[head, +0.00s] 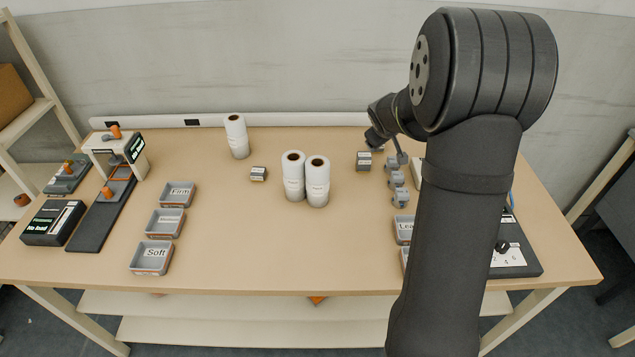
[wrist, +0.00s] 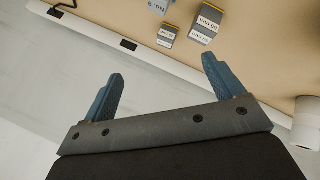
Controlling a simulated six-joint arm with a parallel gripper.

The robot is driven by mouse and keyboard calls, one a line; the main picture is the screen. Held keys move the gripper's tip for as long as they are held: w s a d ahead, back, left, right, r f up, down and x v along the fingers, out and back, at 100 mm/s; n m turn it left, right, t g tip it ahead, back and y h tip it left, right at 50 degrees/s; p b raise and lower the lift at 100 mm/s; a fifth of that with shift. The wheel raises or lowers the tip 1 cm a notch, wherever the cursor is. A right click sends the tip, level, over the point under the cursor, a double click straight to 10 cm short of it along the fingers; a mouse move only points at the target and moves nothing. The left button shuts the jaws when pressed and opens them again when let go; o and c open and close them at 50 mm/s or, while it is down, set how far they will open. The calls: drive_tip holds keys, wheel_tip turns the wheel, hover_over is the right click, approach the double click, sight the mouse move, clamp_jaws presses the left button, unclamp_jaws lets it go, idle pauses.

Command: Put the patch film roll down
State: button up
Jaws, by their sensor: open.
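Several white rolls with dark cores stand upright on the table. One roll (head: 236,137) is at the back left, and two rolls stand side by side near the middle, the left one (head: 293,176) and the right one (head: 317,182). I cannot tell which is the patch film roll. A white roll (wrist: 308,122) also shows at the right edge of the wrist view. My gripper (wrist: 162,70) has its two blue fingers spread with nothing between them, over the table's back edge. In the head view it is mostly hidden by my arm.
Small labelled grey blocks (head: 258,174) (head: 364,161) stand near the rolls. Grey trays, one labelled Soft (head: 152,257), line the left. A device with a dark plate (head: 100,215) is farther left. A white rail (wrist: 185,75) runs along the back edge. The front middle table (head: 260,245) is clear.

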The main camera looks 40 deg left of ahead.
drive_tip(key=d+y, duration=0.2)
drive_tip(key=n+g+y, duration=0.3)
drive_tip(key=g+y, duration=0.4)
drive_tip(key=y, duration=0.2)
approach(327, 170)
drive_tip(key=x, duration=0.6)
drive_tip(key=shift+s+a+f, duration=0.25)
drive_tip(key=shift+f, duration=0.25)
drive_tip(key=x, duration=0.5)
drive_tip(key=shift+w+a+r, duration=0.15)
drive_tip(key=shift+a+r, duration=0.05)
drive_tip(key=shift+r, duration=0.05)
drive_tip(key=shift+r, duration=0.1)
drive_tip(key=c, duration=1.9)
